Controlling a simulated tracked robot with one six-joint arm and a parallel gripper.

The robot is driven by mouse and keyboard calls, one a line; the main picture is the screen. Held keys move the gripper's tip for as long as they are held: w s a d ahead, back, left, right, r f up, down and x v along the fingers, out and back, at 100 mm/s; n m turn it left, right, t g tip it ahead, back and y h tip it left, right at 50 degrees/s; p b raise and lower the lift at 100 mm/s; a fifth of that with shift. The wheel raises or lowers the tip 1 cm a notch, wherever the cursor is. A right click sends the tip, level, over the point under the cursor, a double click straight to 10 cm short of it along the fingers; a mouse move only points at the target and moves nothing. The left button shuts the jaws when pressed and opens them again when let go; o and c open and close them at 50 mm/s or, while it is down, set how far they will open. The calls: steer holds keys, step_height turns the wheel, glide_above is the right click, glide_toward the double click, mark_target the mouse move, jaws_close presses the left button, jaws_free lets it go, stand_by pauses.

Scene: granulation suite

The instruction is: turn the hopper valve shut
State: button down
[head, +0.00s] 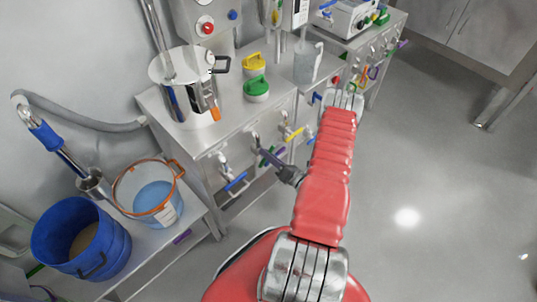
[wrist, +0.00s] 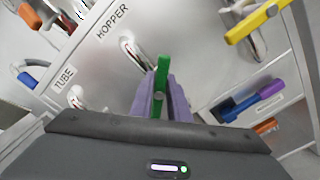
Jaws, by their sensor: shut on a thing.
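The hopper valve has a green lever handle (wrist: 163,68) on a bent metal pipe (wrist: 133,52), just below the printed HOPPER label (wrist: 113,24) on the grey panel. In the wrist view my gripper (wrist: 164,88) is shut on the green handle, with one purple-grey finger on each side of it. In the head view my gripper (head: 268,157) is at the cabinet front, and the handle is mostly hidden there.
A yellow handle (wrist: 258,22) is to the right, with blue (wrist: 236,107) and purple (wrist: 271,88) handles below it. A TUBE label (wrist: 63,78) is at the left. In the head view, a steel pot (head: 180,70) and green-lidded jar (head: 256,90) stand on the cabinet; open floor lies right.

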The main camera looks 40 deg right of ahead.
steer(key=m, duration=0.4)
steer(key=shift+d+f+m, duration=0.2)
steer(key=shift+d+m, duration=0.1)
steer(key=shift+m, duration=0.1)
steer(key=shift+f+m, duration=0.2)
steer(key=shift+m, duration=1.6)
steer(key=c, duration=1.7)
jaws_free()
steer(key=shift+a, duration=0.1)
steer(key=shift+s, duration=6.9)
steer(key=shift+d, duration=0.2)
